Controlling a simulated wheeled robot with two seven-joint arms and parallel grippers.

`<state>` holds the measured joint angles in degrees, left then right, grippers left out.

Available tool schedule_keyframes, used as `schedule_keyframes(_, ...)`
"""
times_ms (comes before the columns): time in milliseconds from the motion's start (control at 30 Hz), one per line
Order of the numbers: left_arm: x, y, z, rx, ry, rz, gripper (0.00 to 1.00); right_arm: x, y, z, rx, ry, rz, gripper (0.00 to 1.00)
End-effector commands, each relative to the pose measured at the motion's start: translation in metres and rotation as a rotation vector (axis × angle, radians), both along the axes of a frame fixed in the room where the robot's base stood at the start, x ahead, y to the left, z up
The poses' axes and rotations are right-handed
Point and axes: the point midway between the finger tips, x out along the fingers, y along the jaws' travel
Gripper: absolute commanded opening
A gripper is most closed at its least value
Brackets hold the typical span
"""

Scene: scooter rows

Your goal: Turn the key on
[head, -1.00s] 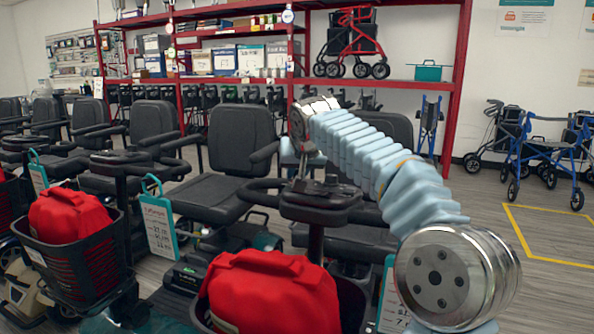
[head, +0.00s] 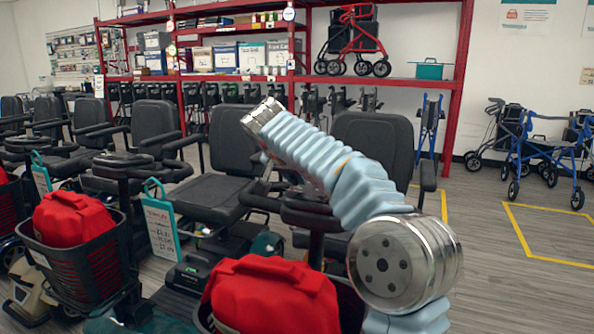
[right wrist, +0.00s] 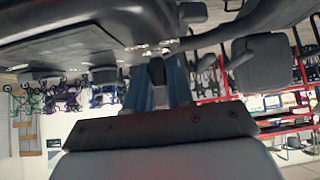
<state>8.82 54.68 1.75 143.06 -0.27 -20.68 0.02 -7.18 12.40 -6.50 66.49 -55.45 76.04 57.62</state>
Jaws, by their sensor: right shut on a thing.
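The nearest scooter's dark control console (head: 312,212) stands on its tiller behind the red bag, partly covered by my right arm. In the right wrist view the console (right wrist: 75,35) fills the upper left, close to my right gripper. My right gripper (right wrist: 158,68) has its two bluish fingers shut on a small dark piece, which looks like the key (right wrist: 157,72), at the console's edge. How far the key is turned cannot be told. In the head view my arm hides the fingers and the key. My left gripper is not in view.
A red bag (head: 272,296) sits in the nearest scooter's front basket; another scooter with a red bag (head: 72,218) stands at left. A teal-edged price tag (head: 160,226) hangs between them. Black seats (head: 238,140) stand behind. Open floor (head: 500,265) lies at right.

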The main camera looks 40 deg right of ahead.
Motion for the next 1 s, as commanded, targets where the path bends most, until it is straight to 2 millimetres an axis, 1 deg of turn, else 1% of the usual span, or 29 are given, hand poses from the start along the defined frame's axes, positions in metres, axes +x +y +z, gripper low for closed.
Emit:
schedule_keyframes(33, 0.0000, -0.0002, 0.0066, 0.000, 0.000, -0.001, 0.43, 0.0022, 0.0016, 0.0038, -0.006, 0.006, -0.040, 0.00)
schedule_keyframes(133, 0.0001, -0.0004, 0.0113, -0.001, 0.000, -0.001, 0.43, 0.0030, 0.0016, 0.0032, -0.014, 0.018, -0.134, 0.00)
schedule_keyframes(500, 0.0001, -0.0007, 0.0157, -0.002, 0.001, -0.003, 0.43, 0.0053, 0.0020, 0.0007, -0.035, 0.053, -0.413, 0.00)
schedule_keyframes(733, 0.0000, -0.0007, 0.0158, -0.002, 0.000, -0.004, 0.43, 0.0058, 0.0016, 0.0004, -0.041, 0.067, -0.511, 0.00)
schedule_keyframes(1000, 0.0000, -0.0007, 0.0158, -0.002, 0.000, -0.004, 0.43, 0.0058, 0.0016, 0.0004, -0.043, 0.074, -0.552, 0.00)
